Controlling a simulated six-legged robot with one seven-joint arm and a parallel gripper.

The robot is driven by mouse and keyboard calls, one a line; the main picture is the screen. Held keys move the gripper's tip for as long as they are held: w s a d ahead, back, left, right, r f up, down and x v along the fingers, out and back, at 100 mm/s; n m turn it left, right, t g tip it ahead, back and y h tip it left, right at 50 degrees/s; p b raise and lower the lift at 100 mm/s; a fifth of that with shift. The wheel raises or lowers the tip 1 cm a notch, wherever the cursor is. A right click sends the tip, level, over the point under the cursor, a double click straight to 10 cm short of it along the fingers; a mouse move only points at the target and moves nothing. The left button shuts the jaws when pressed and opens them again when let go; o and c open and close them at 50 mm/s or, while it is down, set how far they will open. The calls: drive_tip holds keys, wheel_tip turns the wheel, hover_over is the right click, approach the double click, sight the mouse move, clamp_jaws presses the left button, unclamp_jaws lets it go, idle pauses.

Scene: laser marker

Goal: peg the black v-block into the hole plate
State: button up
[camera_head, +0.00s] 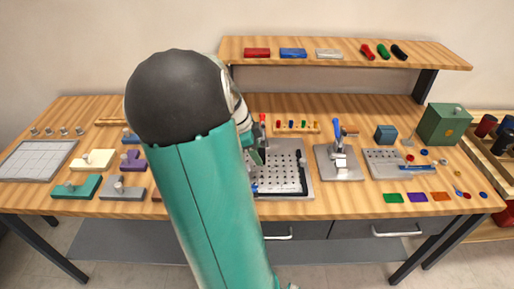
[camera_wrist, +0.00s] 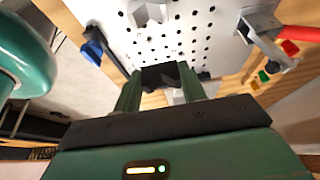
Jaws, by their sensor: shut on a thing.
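The black v-block (camera_wrist: 162,73) sits between the two green fingers of my gripper (camera_wrist: 160,82), which is shut on it in the wrist view. The hole plate (camera_wrist: 165,42) is a pale panel with rows of dark holes behind the block. In the head view the hole plate (camera_head: 278,183) lies on the bench right of my arm, and my gripper (camera_head: 254,158) shows over its left part. My arm hides some of the plate's left side. I cannot tell whether the block's pegs touch the plate or are in holes.
A red-handled clamp (camera_wrist: 298,33) and a blue part (camera_wrist: 93,50) stand at the plate's sides in the wrist view. A blue-handled press (camera_head: 339,160) stands right of the plate. Several coloured pegs fill a wooden rack (camera_head: 296,131) behind it. Coloured blocks lie at left.

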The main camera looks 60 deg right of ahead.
sight(261, 174)
drive_tip(key=shift+s+f, duration=0.3)
drive_tip(key=shift+f, duration=0.1)
drive_tip(key=shift+w+f, duration=0.25)
drive_tip(key=shift+f, duration=0.6)
drive_tip(key=shift+s+f, duration=0.2)
drive_tip(key=shift+f, duration=0.15)
drive_tip(key=shift+w+f, duration=0.15)
drive_tip(key=shift+f, duration=1)
drive_tip(key=shift+f, duration=0.55)
drive_tip(key=o, duration=1.1)
drive_tip(key=shift+c, duration=0.2)
drive_tip(key=shift+w, duration=0.1)
drive_tip(key=v, duration=1.3)
drive_tip(key=shift+r, duration=0.4)
